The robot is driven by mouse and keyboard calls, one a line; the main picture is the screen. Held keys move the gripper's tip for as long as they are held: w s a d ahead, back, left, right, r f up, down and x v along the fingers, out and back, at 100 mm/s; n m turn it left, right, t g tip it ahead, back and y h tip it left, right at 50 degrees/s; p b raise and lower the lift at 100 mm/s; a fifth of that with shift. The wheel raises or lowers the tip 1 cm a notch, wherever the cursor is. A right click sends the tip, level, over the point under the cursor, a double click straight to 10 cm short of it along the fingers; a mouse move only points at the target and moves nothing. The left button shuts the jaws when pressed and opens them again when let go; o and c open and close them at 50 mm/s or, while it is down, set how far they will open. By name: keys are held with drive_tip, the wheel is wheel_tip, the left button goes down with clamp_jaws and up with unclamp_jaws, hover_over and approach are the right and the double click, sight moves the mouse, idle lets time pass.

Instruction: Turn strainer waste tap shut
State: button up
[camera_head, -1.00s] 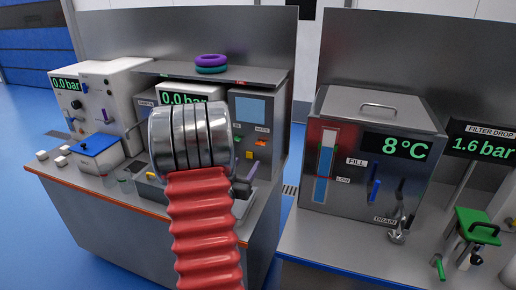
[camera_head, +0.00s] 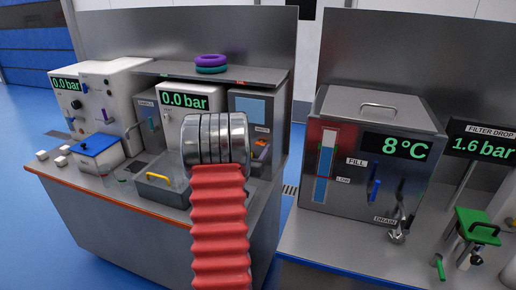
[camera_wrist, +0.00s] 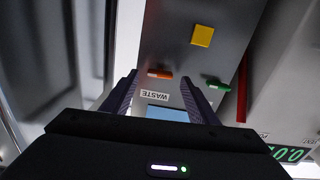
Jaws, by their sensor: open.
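The strainer waste tap shows as a small orange lever (camera_head: 261,142) below the WASTE label on the grey strainer unit (camera_head: 245,104). In the wrist view the orange lever (camera_wrist: 160,74) lies crosswise beside the upside-down WASTE label (camera_wrist: 157,95). My gripper (camera_wrist: 159,80) is open, its two dark fingers on either side of the lever's line, with nothing held. Whether a finger touches the lever cannot be told. In the head view my arm hides most of the gripper; a purplish finger (camera_head: 264,154) shows just below the lever.
A green lever (camera_wrist: 217,85) sits right of the orange one, with a yellow square (camera_wrist: 202,36) above. A tray with a yellow handle (camera_head: 158,178) stands on the bench left of my arm. The cooler box (camera_head: 340,103) stands to the right.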

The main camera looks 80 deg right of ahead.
drive_tip(key=shift+s+d, duration=0.1)
drive_tip(key=shift+d, duration=0.8)
drive_tip(key=c, duration=1)
